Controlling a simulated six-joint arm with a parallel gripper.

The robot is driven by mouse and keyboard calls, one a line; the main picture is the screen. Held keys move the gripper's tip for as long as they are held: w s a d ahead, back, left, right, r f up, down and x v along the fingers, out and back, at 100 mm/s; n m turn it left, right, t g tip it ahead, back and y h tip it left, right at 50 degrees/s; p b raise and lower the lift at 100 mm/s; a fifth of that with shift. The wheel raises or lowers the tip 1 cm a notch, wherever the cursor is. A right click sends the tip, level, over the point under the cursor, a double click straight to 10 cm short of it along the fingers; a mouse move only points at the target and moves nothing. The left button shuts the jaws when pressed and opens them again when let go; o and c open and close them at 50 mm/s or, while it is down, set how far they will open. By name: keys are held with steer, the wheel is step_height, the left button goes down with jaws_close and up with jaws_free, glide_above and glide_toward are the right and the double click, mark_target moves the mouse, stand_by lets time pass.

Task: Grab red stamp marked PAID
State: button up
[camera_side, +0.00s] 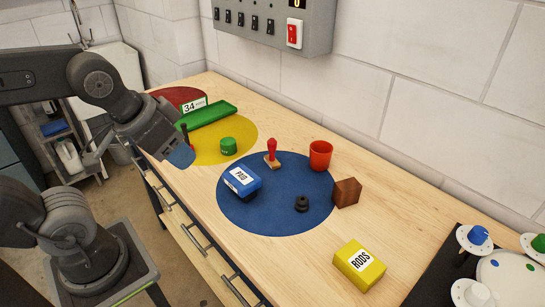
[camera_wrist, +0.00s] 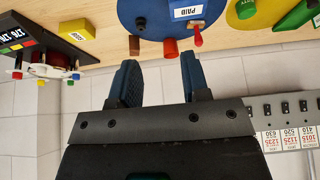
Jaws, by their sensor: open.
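A red-handled stamp (camera_side: 271,154) stands upright on the blue round mat (camera_side: 232,211), on a small wooden base. I see no lettering on the stamp. The word PAID shows on the white label of a blue box (camera_side: 247,191) to its front left. The wrist view also shows the stamp (camera_wrist: 198,33), upside down, near the PAID box (camera_wrist: 187,13). My gripper (camera_side: 180,154) is open and empty, left of the stamp and above the bench's front edge. In the wrist view its two dark blue fingers (camera_wrist: 163,82) are spread apart, away from the stamp.
A red cup (camera_side: 321,156), a brown block (camera_side: 347,192) and a black knob-like piece (camera_side: 302,204) are near the stamp. A green cylinder (camera_side: 228,146) and green tray (camera_side: 208,115) lie leftward. A yellow RODS box (camera_side: 359,266) sits front right. The wall is behind.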

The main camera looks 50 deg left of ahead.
steer(key=shift+o, duration=0.3)
steer(key=shift+o, duration=0.8)
steer(key=n+g+y, duration=0.2)
steer(key=n, duration=0.4)
glide_above(272, 153)
steer(key=s, duration=0.1)
step_height(272, 153, down, 16)
steer(key=shift+s+a+r, duration=0.1)
steer(key=shift+s, duration=0.05)
steer(key=shift+x, duration=2.65)
steer(key=shift+d, duration=0.2)
